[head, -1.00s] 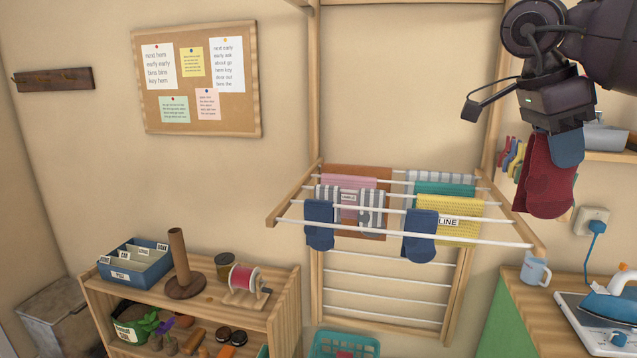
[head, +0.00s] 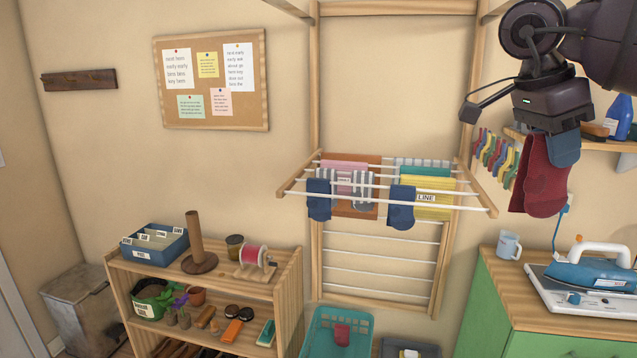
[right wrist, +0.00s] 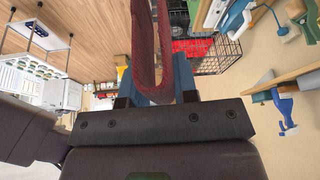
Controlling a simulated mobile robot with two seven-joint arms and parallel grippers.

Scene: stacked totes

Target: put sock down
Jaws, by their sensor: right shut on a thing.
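My right gripper (head: 551,128) is at the upper right of the head view. A wooden drying rack (head: 466,188) with white rods is on the wall, left of the gripper. Two blue socks hang over its front rod, one at the left (head: 319,200) and one at the right (head: 401,208). My left gripper is not in view.
A grey striped cloth (head: 363,190) and a yellow cloth (head: 434,198) also hang on the rack. A teal basket (head: 318,330) with a red item stands below. A green cabinet at right bears a mug (head: 509,246) and an iron (head: 590,275). Coloured pegs (head: 497,155) hang on the wall.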

